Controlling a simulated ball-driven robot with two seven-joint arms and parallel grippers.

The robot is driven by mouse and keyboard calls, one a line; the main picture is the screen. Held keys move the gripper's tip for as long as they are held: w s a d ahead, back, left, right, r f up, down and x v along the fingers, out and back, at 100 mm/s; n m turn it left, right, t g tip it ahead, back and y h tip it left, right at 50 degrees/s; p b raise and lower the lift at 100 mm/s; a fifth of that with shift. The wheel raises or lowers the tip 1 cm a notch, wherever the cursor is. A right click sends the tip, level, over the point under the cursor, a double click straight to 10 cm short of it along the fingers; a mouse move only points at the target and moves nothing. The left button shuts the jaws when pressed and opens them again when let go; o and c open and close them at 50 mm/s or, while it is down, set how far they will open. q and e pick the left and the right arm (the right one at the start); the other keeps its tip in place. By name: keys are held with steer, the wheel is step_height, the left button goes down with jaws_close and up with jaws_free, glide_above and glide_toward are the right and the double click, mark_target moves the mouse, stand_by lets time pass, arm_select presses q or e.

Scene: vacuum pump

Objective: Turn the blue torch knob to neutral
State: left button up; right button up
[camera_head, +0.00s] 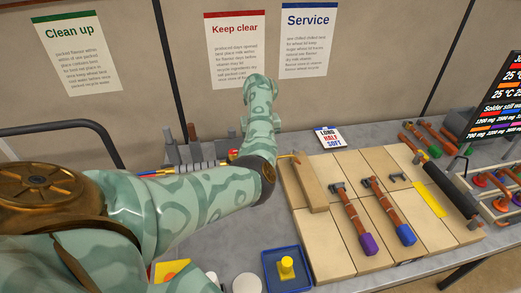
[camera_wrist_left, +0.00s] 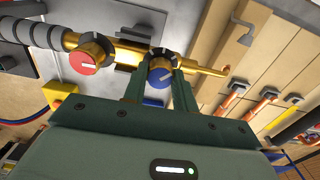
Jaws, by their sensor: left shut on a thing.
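The blue torch knob (camera_wrist_left: 160,77) shows in the left wrist view, with a brass rim and a white pointer line slanting from lower left to upper right. My left gripper (camera_wrist_left: 160,80) has its two green fingers on either side of it and is shut on it. The knob sits on the brass torch body (camera_wrist_left: 125,52), whose thin nozzle runs to the right. A red knob (camera_wrist_left: 84,59) with a white line is to its left on the same body. In the head view my left arm hides the gripper and the blue knob. My right gripper is not in view.
A wooden board (camera_head: 337,240) with red-handled tools lies right of the torch. A blue tray (camera_head: 303,281) with a yellow piece is in front. A dark roller (camera_head: 451,187) is at the right.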

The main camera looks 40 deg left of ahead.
arm_select(q)
steer(key=n+b, duration=0.3)
steer(key=n, duration=0.1)
steer(key=shift+f+n, duration=0.15)
steer(key=shift+n, duration=0.15)
steer(key=shift+n+b, duration=1.4)
steer(key=shift+n, duration=0.6)
steer(key=shift+r, duration=0.2)
steer(key=o, duration=1)
step_height(320, 180, up, 16)
steer(key=shift+r+p, duration=0.15)
steer(key=shift+p, duration=1.1)
